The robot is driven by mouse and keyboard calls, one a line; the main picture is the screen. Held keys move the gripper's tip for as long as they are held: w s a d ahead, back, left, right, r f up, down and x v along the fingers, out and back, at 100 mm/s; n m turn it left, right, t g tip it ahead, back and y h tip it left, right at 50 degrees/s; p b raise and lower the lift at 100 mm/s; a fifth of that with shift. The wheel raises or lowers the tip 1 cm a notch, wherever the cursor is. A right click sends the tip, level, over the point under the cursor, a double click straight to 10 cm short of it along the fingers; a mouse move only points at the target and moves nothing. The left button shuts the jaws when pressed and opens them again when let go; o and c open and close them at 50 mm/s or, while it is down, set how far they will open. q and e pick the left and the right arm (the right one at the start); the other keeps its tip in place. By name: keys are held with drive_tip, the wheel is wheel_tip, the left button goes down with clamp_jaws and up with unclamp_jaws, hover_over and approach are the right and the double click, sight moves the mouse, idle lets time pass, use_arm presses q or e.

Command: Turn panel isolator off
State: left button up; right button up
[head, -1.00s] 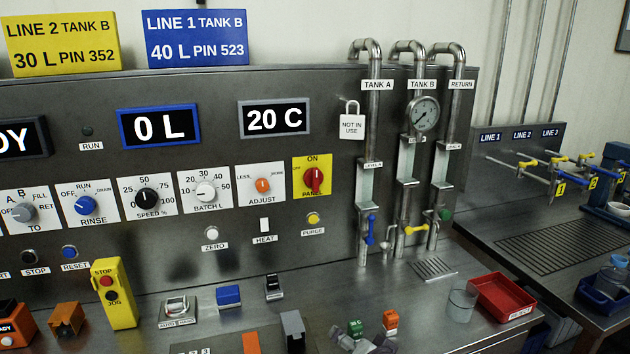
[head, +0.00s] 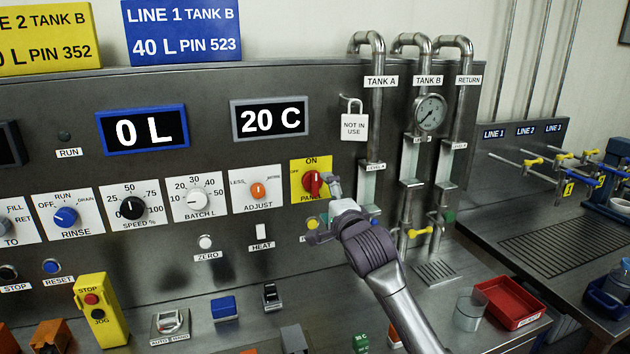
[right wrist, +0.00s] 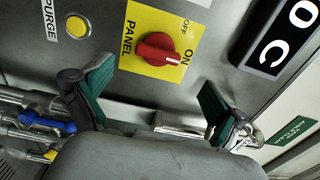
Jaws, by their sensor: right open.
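The panel isolator is a red rotary knob (head: 313,183) on a yellow plate (head: 298,166) marked ON, OFF and PANEL. The knob's grip points toward ON at the top. In the right wrist view the red knob (right wrist: 156,53) lies beyond the fingertips, with its grip toward ON. My right gripper (head: 322,208) is in front of the panel, just right of and below the knob. In the right wrist view my right gripper (right wrist: 155,95) is open, its green-padded fingers apart with nothing between them. My left gripper is out of view.
The yellow purge button (head: 313,223) sits below the knob, close to a finger. The orange adjust knob (head: 258,190) is to the left. Pipes with a blue and a yellow valve handle (head: 419,232) stand to the right. A red tray (head: 513,318) lies on the bench.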

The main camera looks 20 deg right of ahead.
sight(316, 186)
drive_tip(key=w+p, duration=0.1)
drive_tip(key=w, duration=0.5)
drive_tip(key=shift+w+a, duration=0.1)
drive_tip(key=shift+w, duration=0.5)
drive_tip(key=shift+w+f, duration=0.15)
drive_tip(key=shift+w, duration=0.4)
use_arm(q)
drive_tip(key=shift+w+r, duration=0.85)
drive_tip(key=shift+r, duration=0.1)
use_arm(e)
drive_tip(key=shift+s, duration=0.1)
drive_tip(key=c, duration=1.2)
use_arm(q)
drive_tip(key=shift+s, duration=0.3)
use_arm(e)
drive_tip(key=shift+o, duration=0.2)
